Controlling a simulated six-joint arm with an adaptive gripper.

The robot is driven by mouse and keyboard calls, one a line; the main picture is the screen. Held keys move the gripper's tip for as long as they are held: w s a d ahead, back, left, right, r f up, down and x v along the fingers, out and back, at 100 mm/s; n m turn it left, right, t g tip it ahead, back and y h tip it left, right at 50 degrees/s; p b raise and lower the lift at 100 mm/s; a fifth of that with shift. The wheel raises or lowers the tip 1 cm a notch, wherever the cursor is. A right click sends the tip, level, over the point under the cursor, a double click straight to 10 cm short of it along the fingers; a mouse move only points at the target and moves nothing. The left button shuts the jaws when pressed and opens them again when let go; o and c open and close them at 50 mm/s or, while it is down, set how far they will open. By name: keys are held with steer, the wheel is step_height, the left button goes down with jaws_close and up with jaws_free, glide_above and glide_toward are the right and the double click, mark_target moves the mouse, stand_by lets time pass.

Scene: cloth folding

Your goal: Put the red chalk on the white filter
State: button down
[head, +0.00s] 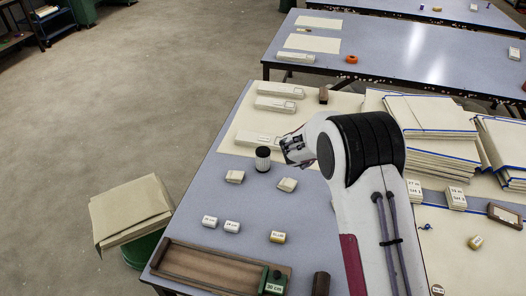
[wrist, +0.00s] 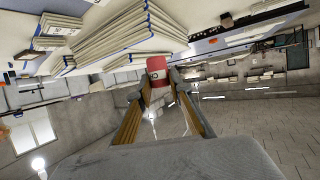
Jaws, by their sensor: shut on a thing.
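The red chalk (wrist: 157,65) shows in the wrist view as a red piece with a white band, between my fingertips. My gripper (wrist: 158,88) is shut on it. The chalk cannot be made out in the head view. The filter is not clearly visible in the wrist view.
Small labelled blocks (head: 231,227) lie in front of the filter. Long pale boxes (head: 258,139) lie behind it. Cloth stacks (head: 434,113) stand at the right. A brown tray (head: 222,262) lies along the front edge. Bare table (head: 209,187) shows left of the filter.

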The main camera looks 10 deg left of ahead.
steer(key=w+a+r+n+t+y, duration=0.25)
steer(key=a+n+y, duration=0.2)
steer(key=a, duration=0.55)
steer(key=n+g+y, duration=0.2)
steer(key=n+y, duration=0.5)
steer(key=y, duration=0.1)
glide_above(264, 153)
step_height(264, 153, down, 2)
steer(key=shift+s, duration=0.1)
steer(key=shift+f, duration=3.1)
steer(key=shift+f, duration=1.9)
steer(key=shift+f, duration=0.1)
